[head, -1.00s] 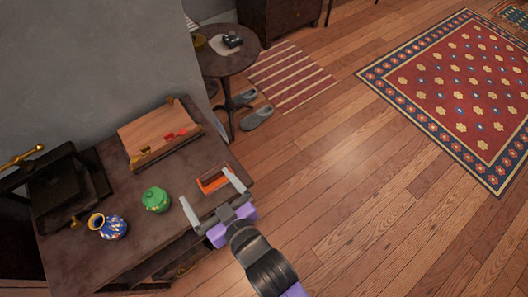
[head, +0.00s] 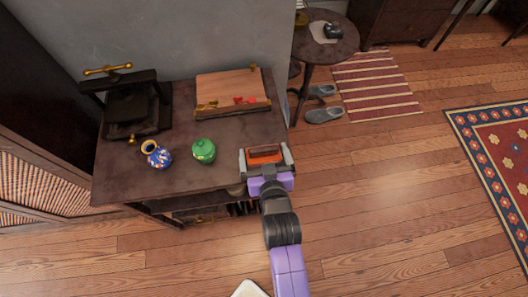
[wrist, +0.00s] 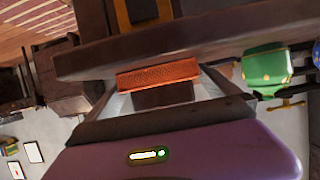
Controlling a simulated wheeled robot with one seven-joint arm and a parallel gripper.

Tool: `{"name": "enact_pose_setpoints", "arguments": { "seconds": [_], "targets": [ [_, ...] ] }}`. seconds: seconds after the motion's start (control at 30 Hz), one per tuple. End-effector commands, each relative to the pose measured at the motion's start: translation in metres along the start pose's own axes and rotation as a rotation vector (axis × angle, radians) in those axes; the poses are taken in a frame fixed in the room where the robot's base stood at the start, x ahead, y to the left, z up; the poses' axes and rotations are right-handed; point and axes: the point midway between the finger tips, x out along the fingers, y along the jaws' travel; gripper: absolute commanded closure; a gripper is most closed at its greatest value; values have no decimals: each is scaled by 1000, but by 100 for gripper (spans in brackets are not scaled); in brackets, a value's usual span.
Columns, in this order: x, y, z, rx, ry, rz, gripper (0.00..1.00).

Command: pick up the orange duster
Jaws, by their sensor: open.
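The orange duster (head: 264,152), an orange block with a dark part, lies at the right front corner of the dark table (head: 225,175). My gripper (head: 266,154) is open at the table's front edge, with one pale finger on each side of the duster. In the wrist view the duster (wrist: 158,74) shows between the fingers, its dark part (wrist: 163,95) facing my gripper. I cannot tell whether either finger touches it.
A green lidded pot (head: 204,151) stands left of the duster, with a blue patterned jug (head: 156,154) farther left. A wooden board (head: 230,88) with red items lies behind. A black press (head: 130,105) stands at back left.

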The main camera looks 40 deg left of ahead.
Motion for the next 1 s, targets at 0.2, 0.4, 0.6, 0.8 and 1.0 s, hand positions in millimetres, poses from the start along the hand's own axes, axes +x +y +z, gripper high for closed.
{"name": "enact_pose_setpoints", "arguments": {
  "seconds": [0.2, 0.4, 0.6, 0.8, 1.0],
  "targets": [
    [2, 0, 0, 0, -1, 0, 0],
    [2, 0, 0, 0, -1, 0, 28],
    [2, 0, 0, 0, 0, 0, 50],
    [2, 0, -2, 0, 1, 0, 50],
    [-4, 1, -16, 0, 3, 1, 51]
  ]
}}
